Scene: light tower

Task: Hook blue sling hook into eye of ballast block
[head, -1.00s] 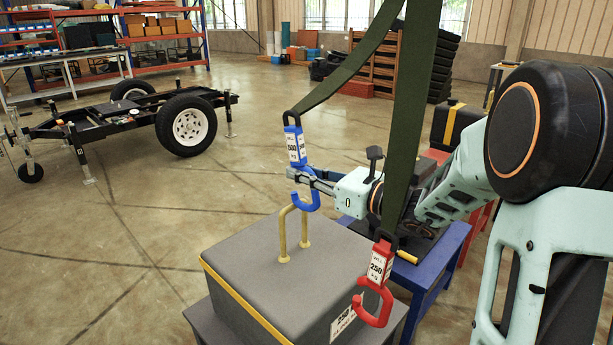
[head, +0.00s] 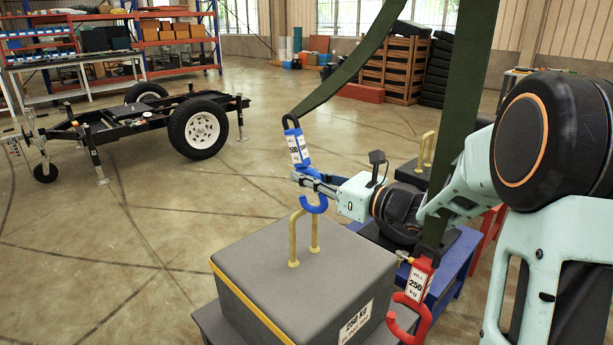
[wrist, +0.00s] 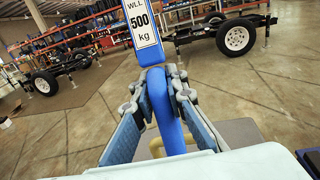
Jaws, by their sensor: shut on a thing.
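The blue sling hook (head: 314,206) hangs from a dark green strap and has a white tag marked 500. My gripper (head: 306,180) is shut on its shank. In the wrist view the fingers (wrist: 163,90) close on both sides of the blue hook (wrist: 167,115). The grey ballast block (head: 300,275) stands below, with a tan eye (head: 293,240) upright on its top. The hook's curved lower end is at the height of the eye's top bar and overlaps it in the head view. I cannot tell whether it passes through the eye.
A red hook (head: 410,300) marked 250 hangs from a second green strap (head: 460,130) at the block's right front. A blue stand (head: 455,275) is behind my arm. Another tan eye (head: 427,150) shows beyond it. A trailer (head: 130,130) stands far left; the floor between is clear.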

